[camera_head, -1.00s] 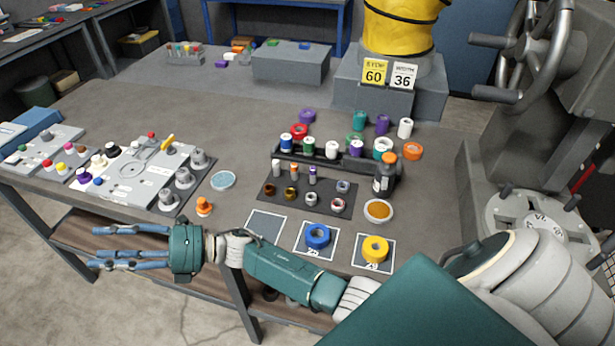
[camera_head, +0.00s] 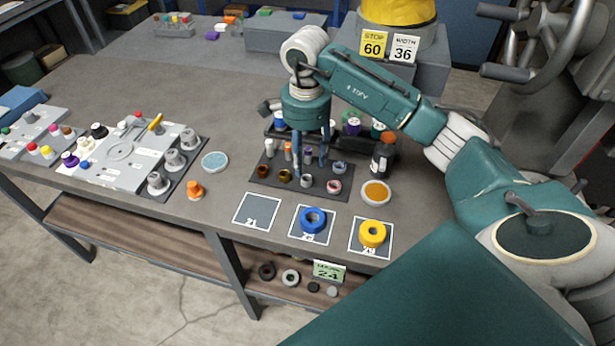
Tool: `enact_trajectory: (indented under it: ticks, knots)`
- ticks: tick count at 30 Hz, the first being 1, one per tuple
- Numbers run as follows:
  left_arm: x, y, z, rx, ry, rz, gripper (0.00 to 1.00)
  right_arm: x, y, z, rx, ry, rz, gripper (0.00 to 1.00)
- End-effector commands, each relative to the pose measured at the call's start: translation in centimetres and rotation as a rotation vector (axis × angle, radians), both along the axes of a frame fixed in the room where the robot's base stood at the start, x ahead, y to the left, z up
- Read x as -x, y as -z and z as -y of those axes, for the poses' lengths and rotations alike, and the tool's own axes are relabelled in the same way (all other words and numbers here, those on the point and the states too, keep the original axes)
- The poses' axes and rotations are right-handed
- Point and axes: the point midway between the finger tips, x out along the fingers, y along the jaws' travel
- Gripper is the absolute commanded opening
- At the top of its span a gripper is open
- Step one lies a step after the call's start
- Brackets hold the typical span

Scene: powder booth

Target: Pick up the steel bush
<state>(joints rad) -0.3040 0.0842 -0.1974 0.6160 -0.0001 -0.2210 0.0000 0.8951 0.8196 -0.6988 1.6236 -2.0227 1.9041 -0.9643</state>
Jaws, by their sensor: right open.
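A small silver-grey ring that looks like the steel bush (camera_head: 306,181) stands in the front row on the dark mat (camera_head: 257,181). Another greyish ring (camera_head: 340,167) stands at the mat's right side, so I cannot be certain which one is steel. My right gripper (camera_head: 310,170) is open and points down over the mat, its fingers apart just behind the silver-grey ring. I cannot tell how high the fingertips are. The fingers and palm partly hide the mat's back row and the dark rack. My left gripper is out of view.
Brown (camera_head: 264,171), brass (camera_head: 285,175) and red-white (camera_head: 334,186) pieces stand close by. Blue (camera_head: 312,220) and yellow (camera_head: 372,234) rings lie on marked squares in front.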

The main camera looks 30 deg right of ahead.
Motion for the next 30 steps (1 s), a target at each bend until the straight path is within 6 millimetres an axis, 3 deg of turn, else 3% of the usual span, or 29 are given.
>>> enact_trajectory:
  ticks: [8,12,16,24,25,30]
  knots:
    - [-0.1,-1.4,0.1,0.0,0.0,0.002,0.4,0.1,2.3,-0.1,-0.003,0.0,-0.005,0.45]
    - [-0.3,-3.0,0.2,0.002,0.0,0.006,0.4,0.1,4.3,-0.1,-0.005,0.0,-0.007,0.45]
    - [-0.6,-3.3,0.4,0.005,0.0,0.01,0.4,0.0,6.1,-0.1,-0.004,0.001,-0.002,0.45]
    - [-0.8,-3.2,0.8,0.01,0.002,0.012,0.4,-0.1,6.7,-0.1,-0.003,-0.001,0.0,0.45]
    - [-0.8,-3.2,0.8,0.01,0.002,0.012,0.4,-0.1,6.7,-0.1,-0.003,-0.001,0.0,0.43]
    - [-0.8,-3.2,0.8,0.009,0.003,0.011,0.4,-0.1,6.7,-0.1,-0.003,0.0,0.0,0.09]
